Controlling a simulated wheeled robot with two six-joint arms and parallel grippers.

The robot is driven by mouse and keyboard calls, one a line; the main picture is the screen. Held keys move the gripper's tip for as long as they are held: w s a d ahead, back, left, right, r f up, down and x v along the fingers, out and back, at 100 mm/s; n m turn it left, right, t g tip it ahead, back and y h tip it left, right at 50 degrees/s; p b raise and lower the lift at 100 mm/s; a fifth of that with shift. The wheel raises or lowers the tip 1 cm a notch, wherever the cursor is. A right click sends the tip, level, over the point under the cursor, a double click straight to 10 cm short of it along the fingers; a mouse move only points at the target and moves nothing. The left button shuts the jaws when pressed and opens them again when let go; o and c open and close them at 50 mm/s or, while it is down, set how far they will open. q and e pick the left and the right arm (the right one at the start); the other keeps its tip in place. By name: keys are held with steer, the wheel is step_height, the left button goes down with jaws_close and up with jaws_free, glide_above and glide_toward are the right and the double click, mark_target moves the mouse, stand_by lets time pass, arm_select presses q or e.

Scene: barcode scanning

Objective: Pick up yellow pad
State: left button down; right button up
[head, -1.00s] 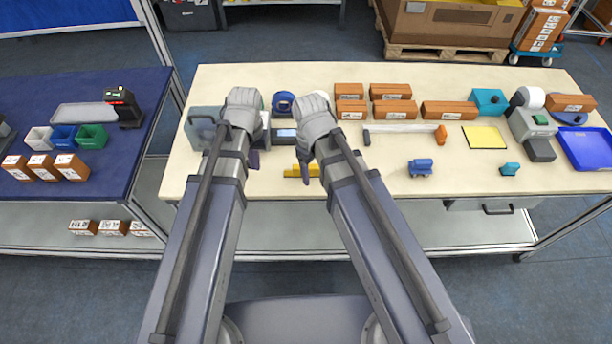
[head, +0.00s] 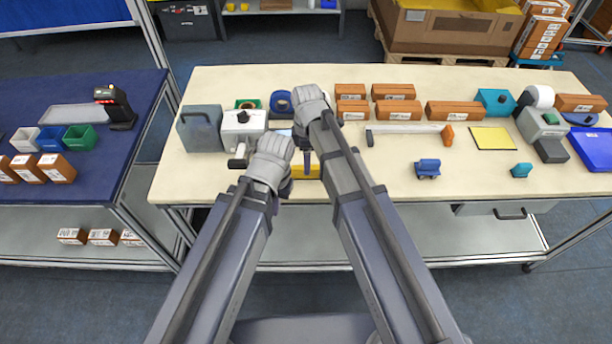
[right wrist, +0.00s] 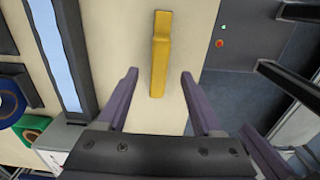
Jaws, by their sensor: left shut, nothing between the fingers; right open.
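A flat yellow pad (head: 493,138) lies on the cream table at the right in the head view, away from both grippers. A separate narrow, stepped yellow object (head: 307,172) lies near the table's front edge, partly hidden behind my grippers. In the right wrist view this yellow object (right wrist: 160,55) lies ahead of and between the open fingers, not gripped. My right gripper (head: 306,160) is open above it; its fingers (right wrist: 159,76) show apart in the wrist view. My left gripper (head: 286,186) is shut and empty, lower and just left of the right one.
A white device (head: 243,124) and a grey case (head: 199,130) stand at the table's left. Several brown boxes (head: 397,110) line the back.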

steer(key=shift+a+f+b, duration=0.1)
steer(key=shift+f+b, duration=2.5)
steer(key=shift+f, duration=0.3)
steer(key=shift+r, duration=0.1)
jaws_close()
